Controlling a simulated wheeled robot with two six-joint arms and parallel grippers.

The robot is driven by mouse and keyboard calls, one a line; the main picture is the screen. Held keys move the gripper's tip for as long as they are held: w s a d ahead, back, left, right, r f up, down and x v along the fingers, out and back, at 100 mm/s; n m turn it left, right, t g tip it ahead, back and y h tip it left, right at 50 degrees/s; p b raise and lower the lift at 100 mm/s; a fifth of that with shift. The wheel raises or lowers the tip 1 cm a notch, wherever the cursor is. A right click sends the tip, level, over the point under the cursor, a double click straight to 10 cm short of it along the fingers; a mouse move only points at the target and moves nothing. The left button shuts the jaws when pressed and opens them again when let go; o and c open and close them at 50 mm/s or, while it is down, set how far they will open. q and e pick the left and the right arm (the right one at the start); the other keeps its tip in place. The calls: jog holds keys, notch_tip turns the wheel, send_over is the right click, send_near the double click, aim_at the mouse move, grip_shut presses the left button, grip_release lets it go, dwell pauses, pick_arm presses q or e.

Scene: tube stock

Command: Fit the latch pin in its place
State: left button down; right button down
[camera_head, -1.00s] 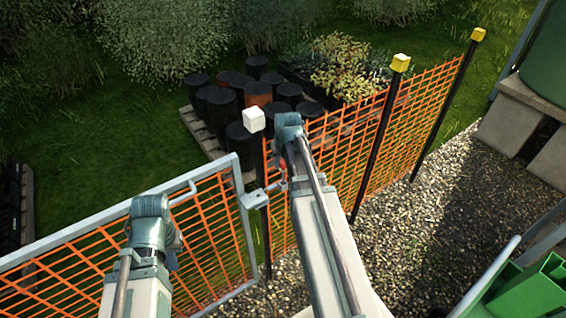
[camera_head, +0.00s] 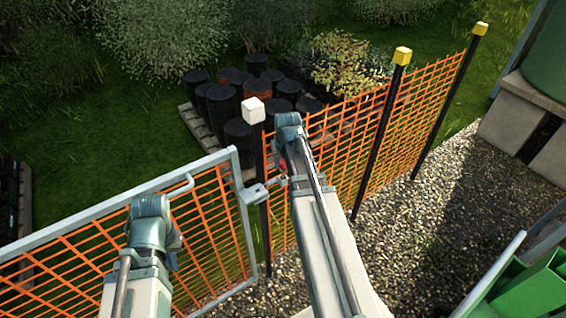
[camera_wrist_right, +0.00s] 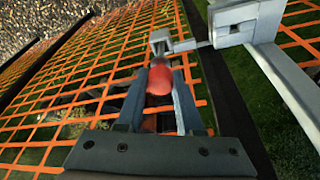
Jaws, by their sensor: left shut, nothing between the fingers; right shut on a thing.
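The latch pin shows as a red rounded head (camera_wrist_right: 158,82) between the fingertips of my right gripper (camera_wrist_right: 159,88), which is shut on it. A bit of red also shows in the head view (camera_head: 283,168) beside my right arm. The grey latch (camera_head: 254,192) joins the gate frame to the black post. In the right wrist view, the latch bracket (camera_wrist_right: 240,20) and a small end block (camera_wrist_right: 161,38) lie just beyond the pin head; I cannot tell whether they touch. My left gripper (camera_head: 172,250) is shut and empty by the gate; its fingertips are mostly hidden.
The white-capped post (camera_head: 253,110) stands beside the latch. Orange mesh fence (camera_head: 415,110) runs right. Dark drums (camera_head: 222,104) stand behind. Gravel (camera_head: 440,215) is open at right.

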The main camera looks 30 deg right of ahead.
aim_at(283, 169)
jog(key=shift+f, duration=0.15)
jog(key=shift+f+b, duration=1.7)
jog(key=shift+b, duration=0.15)
jog(key=shift+c, duration=2.3)
grip_release()
jog(key=shift+r, duration=0.15)
jog(key=p+v, duration=1.3)
jog(key=shift+s+r, duration=0.15)
jog(key=shift+r, duration=0.15)
